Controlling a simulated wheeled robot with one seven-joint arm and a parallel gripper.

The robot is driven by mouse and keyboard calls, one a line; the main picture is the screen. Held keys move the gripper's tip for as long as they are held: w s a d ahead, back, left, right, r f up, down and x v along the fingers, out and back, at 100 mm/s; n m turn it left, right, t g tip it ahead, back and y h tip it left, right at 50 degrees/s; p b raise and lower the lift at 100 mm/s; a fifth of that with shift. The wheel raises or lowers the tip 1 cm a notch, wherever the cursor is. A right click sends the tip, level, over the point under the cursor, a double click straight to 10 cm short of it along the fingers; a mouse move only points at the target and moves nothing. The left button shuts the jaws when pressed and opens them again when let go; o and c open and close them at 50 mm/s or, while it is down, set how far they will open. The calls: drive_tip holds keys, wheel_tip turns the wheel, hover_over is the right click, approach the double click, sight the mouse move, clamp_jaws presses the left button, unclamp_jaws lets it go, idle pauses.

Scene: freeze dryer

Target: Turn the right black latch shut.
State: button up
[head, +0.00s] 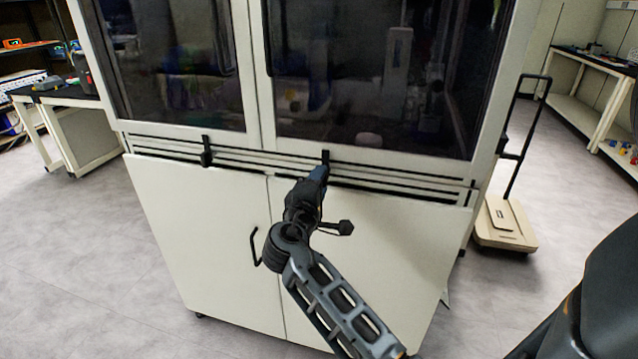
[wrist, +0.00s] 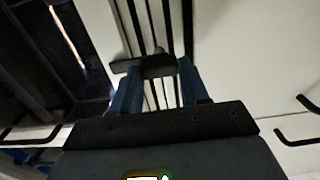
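The right black latch (head: 325,157) sits on the slatted strip below the right glass door of the white cabinet. My gripper (head: 318,172) is right at this latch, just below and in front of it. In the wrist view, the latch's dark block (wrist: 158,67) lies between the tips of my two blue fingers (wrist: 158,80), and a dark bar reaches left past the left finger. The fingers are apart; whether they touch the latch I cannot tell. In the head view my gripper hides the latch's lower part.
The left black latch (head: 206,152) is on the same strip. Dark glass doors (head: 375,70) are above and white lower doors (head: 215,235) below, with a black handle (head: 255,247). A platform scale (head: 505,222) stands at the right. Floor is free at the left.

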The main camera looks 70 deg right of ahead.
drive_tip(key=o, duration=0.5)
drive_tip(key=shift+c, duration=0.2)
drive_tip(key=a+b, duration=0.1)
drive_tip(key=a, duration=0.6)
drive_tip(key=shift+s+a, duration=0.3)
drive_tip(key=shift+a, duration=0.1)
